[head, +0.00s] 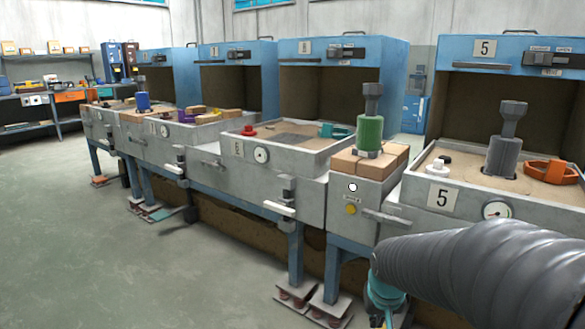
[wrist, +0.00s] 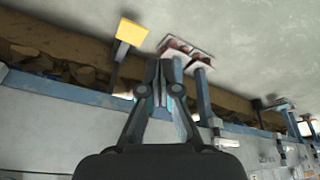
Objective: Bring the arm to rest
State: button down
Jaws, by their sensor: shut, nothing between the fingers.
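My arm (head: 480,270), in a grey ribbed sleeve, reaches in from the lower right of the head view, in front of the bench by station 5. Its end is bent downward, and my gripper is mostly cut off at the bottom edge there. In the wrist view my gripper (wrist: 162,72) has its fingers together with nothing between them. It is apart from the bench, with the floor and the bench legs behind it.
A row of grey benches with blue hoods stands along the back. A green cylinder (head: 370,133) stands on wooden blocks (head: 345,162). Station 5 holds a grey part (head: 503,155) and an orange ring (head: 550,172). Foot pedals (head: 330,311) stand below. Floor (head: 120,270) at left is clear.

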jog(key=s+a+r+t+p, duration=0.1)
jog(key=s+r+p, duration=0.4)
jog(key=s+r, duration=0.9)
jog(key=s+a, duration=0.1)
jog(key=s, duration=0.3)
jog(key=shift+a+r+n+t+y, duration=0.2)
jog(key=shift+r+n+t+y, duration=0.1)
jog(key=shift+r+t+y, duration=0.1)
jog(key=shift+d, duration=0.15)
